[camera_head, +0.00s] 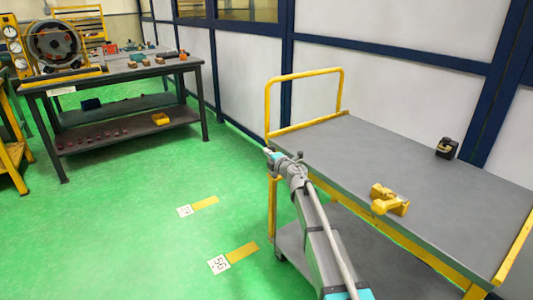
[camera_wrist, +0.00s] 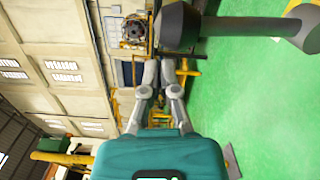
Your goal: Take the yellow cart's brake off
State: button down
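The yellow cart (camera_head: 305,100) stands at the right of the head view, with a grey top, a yellow handle frame and a lower shelf. One caster (camera_head: 280,256) shows low at its near left corner; I cannot make out a brake on it. My gripper (camera_head: 272,154) is in the air in front of the cart's handle end, apparently empty. In the wrist view my gripper's two fingers (camera_wrist: 159,66) point away from the camera and lie close together. Whether they touch at the tips is unclear. My arm hides part of the cart's near side and lower shelf.
A yellow block-like part (camera_head: 389,200) and a small dark part (camera_head: 446,148) sit on the cart top. A dark workbench (camera_head: 130,72) stands at the back left. A panelled wall runs behind the cart. Green floor with floor markers (camera_head: 219,264) is clear left of the cart.

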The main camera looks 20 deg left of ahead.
jog(key=s+d, duration=0.5)
jog(key=s, duration=0.4)
jog(key=shift+s+d+r, duration=0.3)
jog(key=shift+d+r, duration=0.05)
